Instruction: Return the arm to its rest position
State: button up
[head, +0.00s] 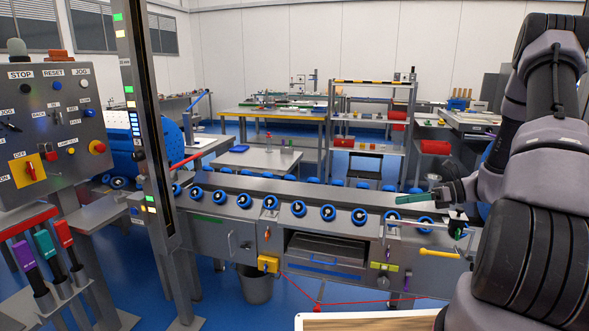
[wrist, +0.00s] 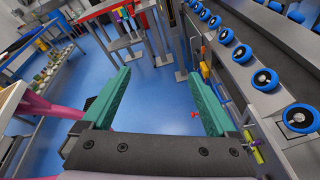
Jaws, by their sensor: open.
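My gripper (wrist: 157,92) is open and empty in the wrist view, its two green fingers apart with the blue floor showing between and beyond them. In the head view my arm comes in from the right edge, bent, and part of my gripper (head: 420,198) shows as a green finger in front of the right end of the conveyor. Nothing is held. The rest of the gripper is hidden or too small to make out in the head view.
A metal conveyor (head: 240,183) with several blue rollers (head: 328,212) runs across the middle. A control panel (head: 50,130) stands at the left. A shelf rack (head: 372,115) stands behind. A bucket (head: 256,285) sits below. The blue floor (wrist: 150,80) is partly clear.

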jog(key=s+a+r+n+g+h, duration=0.2)
jog(key=s+a+r+n+h, duration=0.25)
jog(key=r, duration=0.45)
jog(key=s+a+r+n+g+h, duration=0.1)
jog(key=s+a+r+n+h, duration=0.15)
jog(key=s+r+n, duration=0.45)
jog(key=s+a+r+n+t+h, duration=0.1)
jog(key=s+r+n+t+h, duration=0.3)
jog(key=s+r+n, duration=0.6)
jog(key=shift+s+a+r+t+h, duration=0.15)
jog(key=shift+s+r+t+h, duration=0.5)
jog(key=shift+r, duration=1.35)
jog(key=shift+s+t, duration=0.15)
jog(key=shift+t, duration=0.2)
